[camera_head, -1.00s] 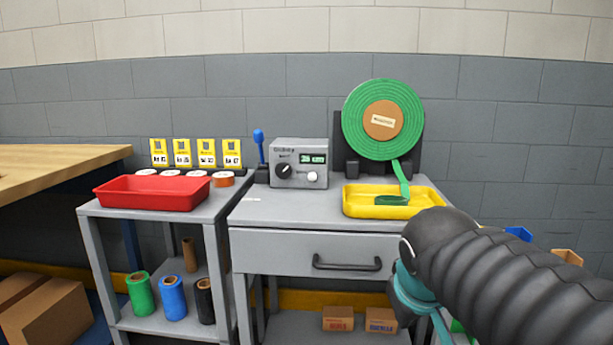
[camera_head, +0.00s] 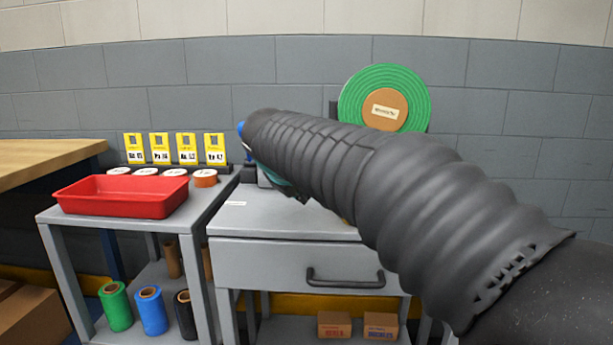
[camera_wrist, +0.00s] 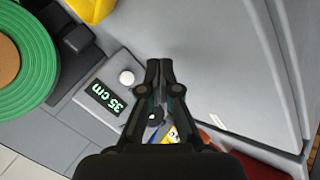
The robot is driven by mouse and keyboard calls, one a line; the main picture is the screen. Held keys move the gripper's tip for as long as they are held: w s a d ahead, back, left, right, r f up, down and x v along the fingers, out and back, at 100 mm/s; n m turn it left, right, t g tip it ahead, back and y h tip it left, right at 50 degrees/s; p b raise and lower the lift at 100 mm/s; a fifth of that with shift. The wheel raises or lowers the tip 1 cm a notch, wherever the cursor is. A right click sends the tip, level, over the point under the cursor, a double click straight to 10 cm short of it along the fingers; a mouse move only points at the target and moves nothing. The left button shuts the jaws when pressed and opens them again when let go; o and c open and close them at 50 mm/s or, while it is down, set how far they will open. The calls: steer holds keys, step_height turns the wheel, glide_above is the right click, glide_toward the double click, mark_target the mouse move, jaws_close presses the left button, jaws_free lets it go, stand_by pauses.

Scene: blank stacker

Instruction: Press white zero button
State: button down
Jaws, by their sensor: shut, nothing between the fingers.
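The white zero button (camera_wrist: 126,77) is a small round knob on the grey control box (camera_wrist: 92,83). It shows in the wrist view beside a lit green display (camera_wrist: 106,97) reading 35 cm. My gripper (camera_wrist: 159,62) is shut and empty, its fingertips to the right of the button in that view and apart from it in the picture. The height of the tips over the box is hard to tell. A dark dial (camera_wrist: 154,118) is partly hidden behind the fingers. In the head view my arm covers the button and most of the box.
A green strap roll (camera_head: 387,97) stands behind the grey drawer table (camera_head: 235,220). A yellow tray (camera_wrist: 92,8) lies at the top of the wrist view. A red tray (camera_head: 122,196) and several yellow labels (camera_head: 160,149) stand on the left cart.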

steer(key=shift+a, duration=0.15)
steer(key=shift+w+r+p, duration=0.1)
steer(key=shift+w+p, duration=0.25)
steer(key=shift+w, duration=0.1)
steer(key=w+p, duration=0.3)
steer(key=w, duration=0.3)
steer(key=shift+r, duration=0.1)
steer(key=shift+w+d+f+p, duration=0.1)
steer(key=shift+w+p, duration=0.2)
steer(key=shift+w, duration=0.15)
steer(key=shift+w+d+f+p, duration=0.1)
steer(key=shift+w+p, duration=0.15)
steer(key=shift+w, duration=0.15)
steer(key=shift+w, duration=0.15)
stand_by(0.5)
steer(key=shift+w, duration=0.25)
